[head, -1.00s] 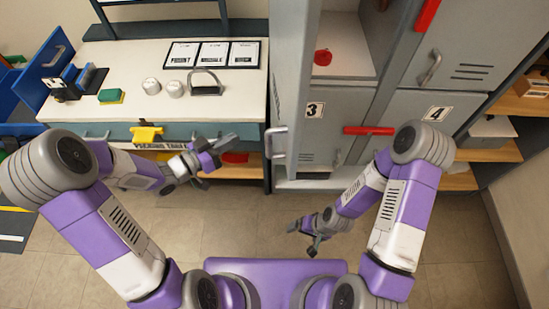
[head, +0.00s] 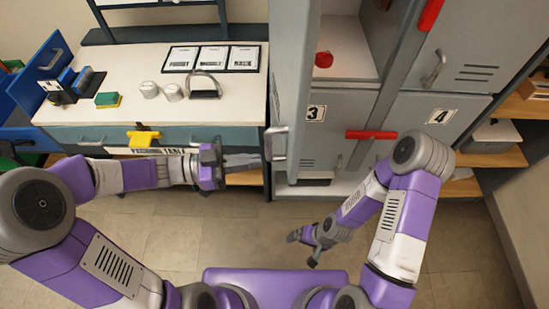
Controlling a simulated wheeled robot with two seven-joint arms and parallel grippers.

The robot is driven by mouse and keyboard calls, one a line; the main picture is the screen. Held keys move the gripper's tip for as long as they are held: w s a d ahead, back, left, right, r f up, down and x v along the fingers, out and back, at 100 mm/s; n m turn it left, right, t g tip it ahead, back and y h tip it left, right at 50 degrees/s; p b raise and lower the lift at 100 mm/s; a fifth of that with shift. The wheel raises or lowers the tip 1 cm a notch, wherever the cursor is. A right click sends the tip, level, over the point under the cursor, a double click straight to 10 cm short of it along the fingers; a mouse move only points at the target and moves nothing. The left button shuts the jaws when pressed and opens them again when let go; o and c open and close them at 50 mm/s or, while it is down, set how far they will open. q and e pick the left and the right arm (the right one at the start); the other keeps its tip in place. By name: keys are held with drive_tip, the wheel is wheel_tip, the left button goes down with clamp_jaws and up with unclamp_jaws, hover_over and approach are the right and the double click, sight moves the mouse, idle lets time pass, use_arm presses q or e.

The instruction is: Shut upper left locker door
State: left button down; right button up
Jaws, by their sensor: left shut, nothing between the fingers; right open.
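The upper left locker door (head: 291,70) stands open. It sticks out toward me and shows nearly edge-on, with its handle (head: 272,145) on its left side near the lower end. The upper left compartment (head: 345,50) is exposed and a red object (head: 323,59) sits inside it. My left gripper (head: 256,160) is shut and empty. Its fingertips point right and lie just left of the handle in the picture; I cannot tell whether they touch. My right gripper (head: 301,247) is open and empty, low in front of the lockers over the floor.
Doors 3 (head: 330,125) and 4 (head: 432,115) are shut, with a red bar (head: 371,135) between them. A worktable (head: 130,90) with jars, a sponge and cards stands left of the lockers. Shelves (head: 500,155) are on the right. The floor in front is free.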

sight(289, 157)
use_arm(q)
drive_tip(key=d, duration=0.4)
drive_tip(key=w+d+b, duration=0.1)
drive_tip(key=shift+d, duration=0.4)
